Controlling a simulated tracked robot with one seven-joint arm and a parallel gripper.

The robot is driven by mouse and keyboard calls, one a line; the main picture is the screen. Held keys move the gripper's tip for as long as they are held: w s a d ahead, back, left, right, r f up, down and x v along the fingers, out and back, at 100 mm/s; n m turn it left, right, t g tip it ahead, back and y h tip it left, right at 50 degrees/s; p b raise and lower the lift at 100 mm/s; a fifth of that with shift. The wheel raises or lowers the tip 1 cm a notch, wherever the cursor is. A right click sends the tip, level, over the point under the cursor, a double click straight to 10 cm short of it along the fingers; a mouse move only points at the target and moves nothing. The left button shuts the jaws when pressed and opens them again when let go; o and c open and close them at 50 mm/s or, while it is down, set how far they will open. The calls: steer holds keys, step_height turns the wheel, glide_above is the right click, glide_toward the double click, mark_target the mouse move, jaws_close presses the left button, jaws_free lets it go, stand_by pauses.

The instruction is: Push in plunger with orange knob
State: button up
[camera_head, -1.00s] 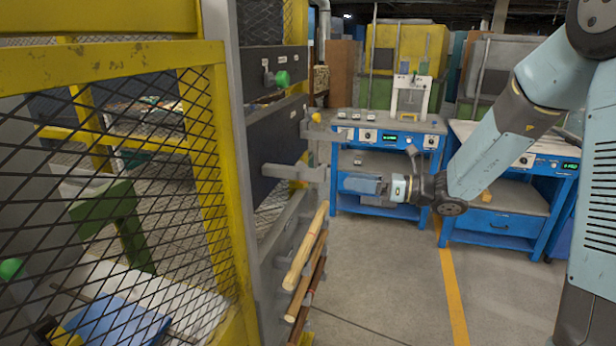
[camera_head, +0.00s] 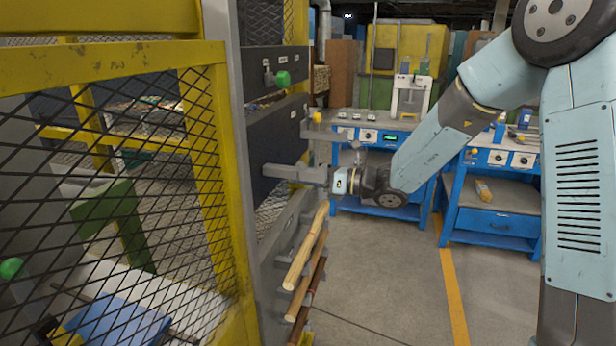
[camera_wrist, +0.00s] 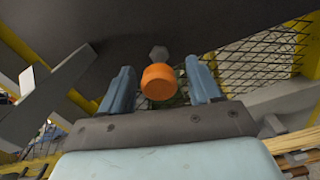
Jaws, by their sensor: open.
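The orange knob (camera_wrist: 158,84) shows in the wrist view as a short round cylinder, end-on, with a grey hexagonal part just beyond it on a dark panel. My gripper (camera_wrist: 159,68) is open, one blue finger left of the knob and one right of it in the picture. A gap shows on each side, and nothing is held. Whether the knob lies level with the fingertips or beyond them I cannot tell. In the head view the wrist is beside a grey bracket (camera_head: 290,172) on the machine's panel; the fingers and the orange knob are hidden there.
A yellow knob (camera_head: 316,117) sits above the bracket, and a green knob (camera_head: 283,78) is higher on the panel. Wooden rods (camera_head: 305,248) slope below my wrist. A yellow mesh guard (camera_head: 150,190) stands left. Blue workbenches (camera_head: 490,205) stand behind; the floor at right is clear.

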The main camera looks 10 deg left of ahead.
steer(key=shift+c, duration=0.3)
jaws_close()
stand_by(0.3)
